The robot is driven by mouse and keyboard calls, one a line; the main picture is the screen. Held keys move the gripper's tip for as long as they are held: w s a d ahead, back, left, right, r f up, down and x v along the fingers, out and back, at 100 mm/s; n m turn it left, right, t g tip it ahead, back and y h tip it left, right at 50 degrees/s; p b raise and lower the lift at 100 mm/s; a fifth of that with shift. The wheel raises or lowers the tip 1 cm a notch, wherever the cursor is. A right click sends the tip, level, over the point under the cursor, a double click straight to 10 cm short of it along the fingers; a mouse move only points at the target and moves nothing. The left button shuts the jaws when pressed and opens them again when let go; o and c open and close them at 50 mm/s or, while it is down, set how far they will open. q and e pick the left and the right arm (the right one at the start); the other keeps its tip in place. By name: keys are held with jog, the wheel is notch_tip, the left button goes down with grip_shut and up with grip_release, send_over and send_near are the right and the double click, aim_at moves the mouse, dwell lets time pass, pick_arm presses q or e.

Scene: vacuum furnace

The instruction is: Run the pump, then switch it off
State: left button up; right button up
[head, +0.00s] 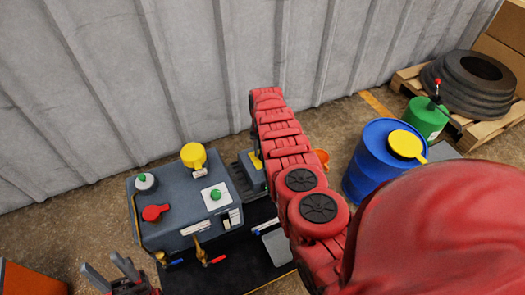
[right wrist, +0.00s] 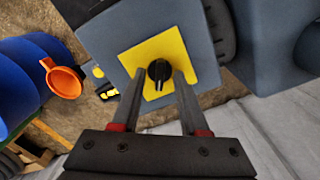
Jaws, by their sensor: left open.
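A black rotary knob (right wrist: 159,70) sits on a yellow plate (right wrist: 200,52) on a grey-blue box (right wrist: 112,33) in the right wrist view. My right gripper (right wrist: 158,76) is open, its fingers on either side of the knob with a visible gap. Whether the tips reach past the knob I cannot tell. In the head view this box (head: 249,172) is partly covered by my right arm, which hides the right gripper. My left gripper (head: 101,262) is open and empty at the bottom left, in front of the grey machine (head: 180,225).
The machine top has a yellow cap (head: 193,155), a red knob (head: 155,213) and green buttons. A blue drum (head: 371,160), a green canister (head: 425,118) and a pallet with black tyres (head: 470,85) stand right. An orange funnel (right wrist: 64,80) shows in the right wrist view. A corrugated wall runs behind.

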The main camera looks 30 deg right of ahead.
notch_tip(320, 180, up, 8)
jog(key=p, duration=0.4)
jog(key=shift+w+a+f, duration=0.1)
jog(key=shift+f, duration=0.15)
notch_tip(320, 180, up, 10)
jog(key=p, duration=0.1)
